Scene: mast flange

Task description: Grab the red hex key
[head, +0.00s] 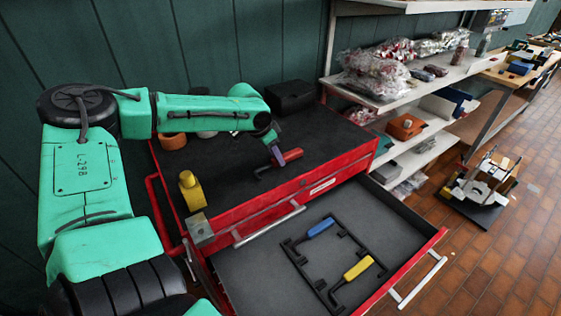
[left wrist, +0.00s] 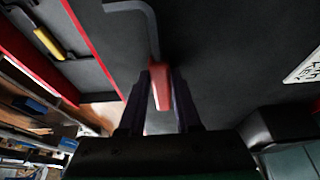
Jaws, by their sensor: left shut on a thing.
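The red hex key (head: 292,156) is at the black top of the red tool chest, near its front edge. My left gripper (head: 279,158) reaches down over it from the left and is shut on its handle. In the left wrist view the red handle (left wrist: 161,88) sits between the two dark fingers (left wrist: 160,100), and its grey bent shaft (left wrist: 150,28) sticks out beyond them. I cannot tell whether the key touches the top. My right gripper is not in view.
The open drawer (head: 235,275) holds a black frame with a blue-handled key (head: 321,227) and a yellow-handled key (head: 357,268). A yellow object (head: 191,190), tape rolls (head: 172,141) and a black case (head: 289,96) stand on the chest top. Shelves (head: 400,95) stand right.

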